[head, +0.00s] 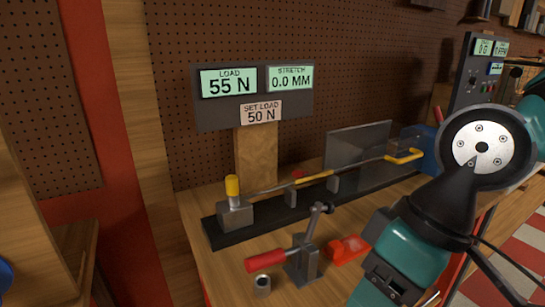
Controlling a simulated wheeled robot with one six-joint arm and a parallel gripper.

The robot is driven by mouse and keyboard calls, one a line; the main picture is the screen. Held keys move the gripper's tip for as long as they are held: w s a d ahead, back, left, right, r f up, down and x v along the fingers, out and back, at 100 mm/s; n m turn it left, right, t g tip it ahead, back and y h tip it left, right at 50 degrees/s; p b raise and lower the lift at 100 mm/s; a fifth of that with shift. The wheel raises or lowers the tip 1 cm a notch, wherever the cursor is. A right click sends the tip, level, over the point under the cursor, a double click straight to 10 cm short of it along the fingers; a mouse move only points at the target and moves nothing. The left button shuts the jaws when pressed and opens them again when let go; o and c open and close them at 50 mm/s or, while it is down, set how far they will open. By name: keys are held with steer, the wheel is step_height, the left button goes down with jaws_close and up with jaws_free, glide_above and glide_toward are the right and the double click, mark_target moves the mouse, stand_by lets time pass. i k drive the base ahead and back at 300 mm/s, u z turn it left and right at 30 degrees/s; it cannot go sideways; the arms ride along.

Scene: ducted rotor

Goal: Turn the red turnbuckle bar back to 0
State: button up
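Several red parts show, and I cannot tell for sure which is the turnbuckle bar. A red grip (265,261) sits on a small grey metal stand (304,262) at the bench front, with a dark lever rising to the right. A flat red piece (346,248) lies just right of it. The load display (228,82) reads 55 N, the stretch display (290,78) 0.0 mm, and the set load label (261,112) 50 N. No 0 mark is readable. My gripper's fingers are not visible; only my arm shows at right.
The rig on the wooden bench (216,271) carries a yellow-capped post (232,187), a thin rod with yellow sections, and a clear panel (357,147). A small metal cup (262,285) stands at the front edge. My arm hides the bench's right part.

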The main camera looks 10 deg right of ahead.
mark_target(301, 176)
steer(key=z, duration=0.45)
steer(key=k, duration=0.6)
steer(key=z, duration=0.75)
steer(key=i, duration=0.75)
steer(key=u, duration=0.85)
steer(key=i, duration=0.65)
steer(key=u, duration=0.65)
